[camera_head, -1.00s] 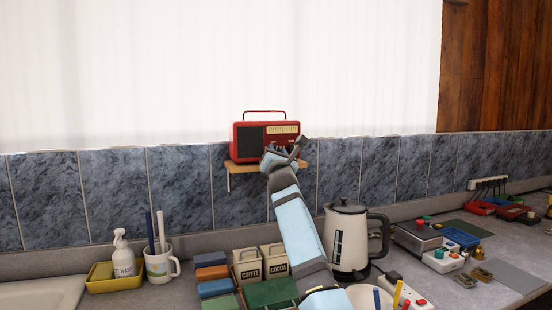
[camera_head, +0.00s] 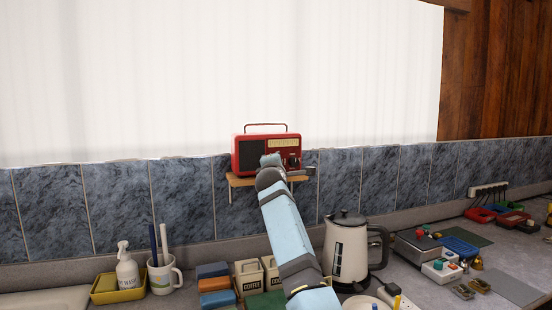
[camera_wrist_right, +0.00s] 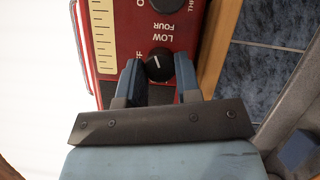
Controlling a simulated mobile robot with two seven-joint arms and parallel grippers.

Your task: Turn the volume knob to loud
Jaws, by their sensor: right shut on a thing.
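A red radio (camera_head: 247,133) with a dark speaker grille and a cream dial stands on a small wooden shelf (camera_head: 236,182). In the right wrist view its red front (camera_wrist_right: 125,35) shows upside-down lettering, including LOW and FOUR. A round black knob (camera_wrist_right: 160,67) with a white pointer line sits between the fingertips of my right gripper (camera_wrist_right: 159,72), which is shut on it. The pointer slants towards the upper left of that view. In the head view my right gripper (camera_head: 299,173) is at the radio's lower right front, partly hidden by its wrist. My left gripper is out of view.
A second dark knob (camera_wrist_right: 163,4) lies just beyond the held one. Below on the counter stand a kettle (camera_head: 345,250), canisters (camera_head: 249,277), a mug (camera_head: 163,279) and a soap bottle (camera_head: 126,268). A tiled wall (camera_head: 115,205) backs the shelf.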

